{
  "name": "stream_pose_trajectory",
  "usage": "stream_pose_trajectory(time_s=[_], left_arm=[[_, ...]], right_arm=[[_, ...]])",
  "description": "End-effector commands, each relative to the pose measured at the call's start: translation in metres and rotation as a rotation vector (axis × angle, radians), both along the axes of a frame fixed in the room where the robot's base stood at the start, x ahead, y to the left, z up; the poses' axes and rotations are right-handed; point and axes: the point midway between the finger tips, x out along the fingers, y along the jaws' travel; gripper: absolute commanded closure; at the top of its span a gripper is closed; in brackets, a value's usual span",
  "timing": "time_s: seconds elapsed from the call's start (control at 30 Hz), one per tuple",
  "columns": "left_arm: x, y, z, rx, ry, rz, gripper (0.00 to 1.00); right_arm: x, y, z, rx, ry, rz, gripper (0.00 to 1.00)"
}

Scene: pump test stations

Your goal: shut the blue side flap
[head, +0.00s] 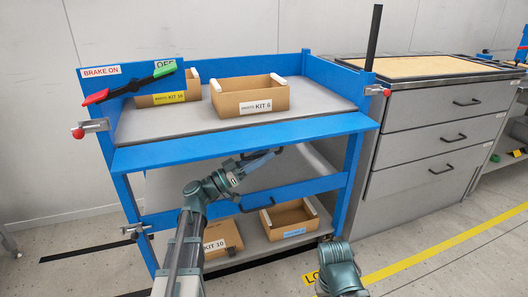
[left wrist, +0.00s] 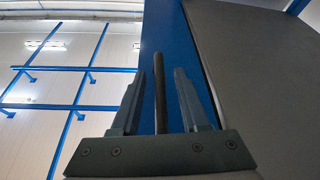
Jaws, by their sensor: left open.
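The blue side flap (head: 245,141) is the long panel along the near edge of the cart's top deck. It is folded down and outward, not upright like the other sides. My left gripper (head: 266,158) is just under the flap, near a dark handle at its underside. In the left wrist view my open left gripper (left wrist: 158,95) has a black bar (left wrist: 160,85) between its fingers, with a gap on both sides. The blue panel (left wrist: 185,60) rises behind the bar. My right arm shows at the bottom of the head view, but its gripper is hidden.
Red-knobbed latches stand at the left (head: 78,132) and right (head: 386,91) corners. A red and green brake lever (head: 130,83) is at the left end. Kit boxes sit on the top deck (head: 190,122) and lower shelf. A grey drawer cabinet (head: 440,130) stands close at right.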

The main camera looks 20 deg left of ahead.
Motion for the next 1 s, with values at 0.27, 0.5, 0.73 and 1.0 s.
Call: stream_pose_trajectory(time_s=[0.27, 0.5, 0.73, 1.0], left_arm=[[0.0023, -0.0032, 0.0012, 0.000, 0.000, 0.000, 0.55], [0.0021, -0.0031, 0.0012, 0.000, 0.000, 0.000, 0.82], [0.0021, -0.0029, 0.0013, 0.000, 0.000, 0.000, 1.00], [0.0021, -0.0028, 0.0012, 0.000, 0.000, 0.000, 1.00]], right_arm=[[0.0001, 0.0000, 0.0012, 0.000, 0.000, 0.001, 0.50], [0.0001, 0.0000, 0.0012, 0.000, 0.000, 0.000, 0.50], [0.0001, 0.0000, 0.0012, 0.000, 0.000, 0.000, 0.50], [0.0000, 0.0000, 0.0012, 0.000, 0.000, 0.000, 0.50]])
